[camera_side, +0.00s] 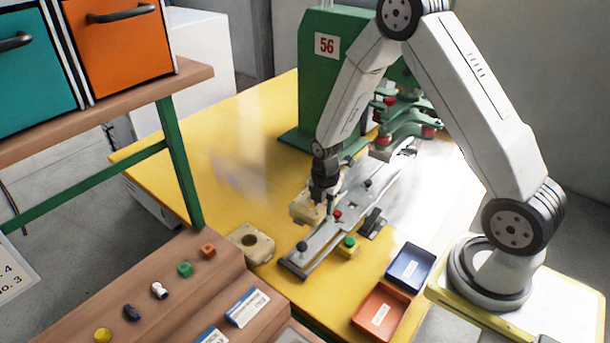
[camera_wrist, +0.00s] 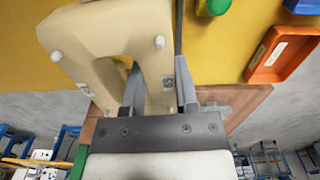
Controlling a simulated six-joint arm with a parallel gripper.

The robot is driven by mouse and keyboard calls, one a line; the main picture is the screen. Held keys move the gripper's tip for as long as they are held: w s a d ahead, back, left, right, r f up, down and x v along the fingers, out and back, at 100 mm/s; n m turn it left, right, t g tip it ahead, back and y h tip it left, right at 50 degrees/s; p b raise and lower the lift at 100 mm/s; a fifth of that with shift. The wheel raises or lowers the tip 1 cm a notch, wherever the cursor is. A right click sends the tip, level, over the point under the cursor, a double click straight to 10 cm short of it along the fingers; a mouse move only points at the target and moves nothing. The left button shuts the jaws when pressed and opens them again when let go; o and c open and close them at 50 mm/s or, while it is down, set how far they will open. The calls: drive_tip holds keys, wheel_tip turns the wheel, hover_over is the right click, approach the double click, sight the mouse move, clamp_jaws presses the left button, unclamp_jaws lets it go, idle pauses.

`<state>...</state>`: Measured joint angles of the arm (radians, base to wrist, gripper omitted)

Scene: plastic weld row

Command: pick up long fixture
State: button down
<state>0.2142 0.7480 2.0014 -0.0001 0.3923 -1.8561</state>
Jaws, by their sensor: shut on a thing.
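The long fixture, a beige block (camera_side: 303,209) with a long opening, is at my gripper (camera_side: 322,196) in the side view, just left of the metal rail. In the wrist view the fixture (camera_wrist: 95,35) fills the upper left, with white pins on its face. My gripper (camera_wrist: 160,86) is shut on one wall of it, one finger in the opening and the other outside on the right. I cannot tell whether its underside touches the table. A second beige block (camera_side: 250,243) with a round hole lies by the wooden steps.
The metal rail (camera_side: 325,238) with red and dark knobs runs close beside the fixture. A yellow box with a green button (camera_side: 348,246), a blue tray (camera_side: 410,267) and an orange tray (camera_side: 381,311) stand right. A green machine (camera_side: 326,85) stands behind. The yellow table's left is clear.

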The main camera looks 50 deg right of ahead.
drive_tip(key=shift+s+a+r, duration=0.1)
drive_tip(key=shift+s+r, duration=0.15)
drive_tip(key=shift+s, duration=0.25)
drive_tip(key=shift+s+a+r, duration=0.1)
drive_tip(key=shift+s+r, duration=0.1)
drive_tip(key=shift+s, duration=0.3)
hover_over(361, 209)
drive_tip(key=shift+m, duration=0.4)
wheel_tip(361, 209, down, 5)
drive_tip(key=shift+r, duration=0.15)
drive_tip(key=shift+f, duration=2.6)
drive_tip(key=shift+f, duration=0.45)
